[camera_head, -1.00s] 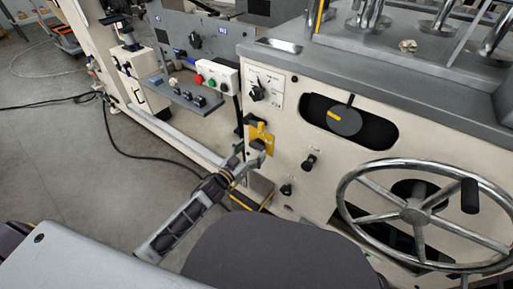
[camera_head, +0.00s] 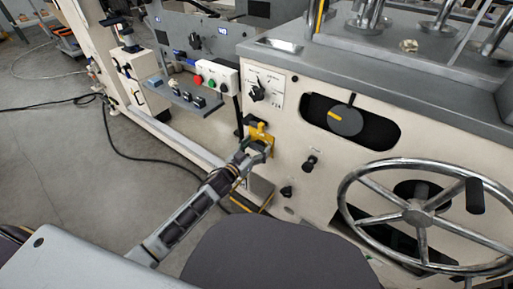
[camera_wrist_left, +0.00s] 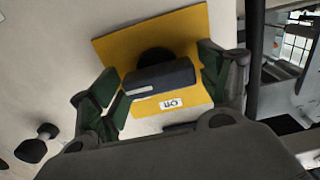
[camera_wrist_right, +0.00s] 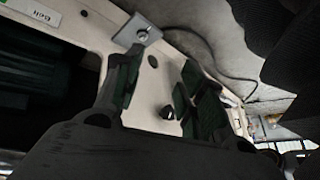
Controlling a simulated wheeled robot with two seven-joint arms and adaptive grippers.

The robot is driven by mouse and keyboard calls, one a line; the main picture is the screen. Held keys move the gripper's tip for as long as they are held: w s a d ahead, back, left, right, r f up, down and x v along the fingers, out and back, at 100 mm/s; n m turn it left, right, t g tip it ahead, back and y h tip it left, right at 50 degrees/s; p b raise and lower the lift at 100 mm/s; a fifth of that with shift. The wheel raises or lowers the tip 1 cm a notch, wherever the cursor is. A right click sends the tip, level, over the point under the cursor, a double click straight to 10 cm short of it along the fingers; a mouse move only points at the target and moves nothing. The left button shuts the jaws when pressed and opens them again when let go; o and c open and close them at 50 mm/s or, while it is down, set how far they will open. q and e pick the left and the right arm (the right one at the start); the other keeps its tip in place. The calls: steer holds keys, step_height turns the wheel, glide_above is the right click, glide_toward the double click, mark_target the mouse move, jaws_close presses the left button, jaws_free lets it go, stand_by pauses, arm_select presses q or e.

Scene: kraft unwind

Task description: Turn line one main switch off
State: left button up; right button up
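The main switch is a dark handle (camera_wrist_left: 160,78) on a yellow plate (camera_wrist_left: 180,30) in the left wrist view. A small white label sits beside the handle. The yellow plate (camera_head: 261,134) is on the front of the cream machine in the head view, partly hidden by my gripper. My left gripper (camera_head: 258,148) is in front of it. In the left wrist view my left gripper (camera_wrist_left: 160,88) is open, one finger at each end of the handle, with small gaps showing. My right gripper (camera_wrist_right: 155,85) is open and empty in the right wrist view; it is outside the head view.
A large handwheel (camera_head: 417,212) stands out from the machine at the right. A rotary selector (camera_head: 257,93) is above the yellow plate, and a black knob (camera_head: 310,163) is to its right. A button box (camera_head: 213,78) is up left. A cable lies on the open floor.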

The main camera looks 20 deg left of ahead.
arm_select(q)
steer(key=c, duration=0.7)
steer(key=shift+c, duration=0.2)
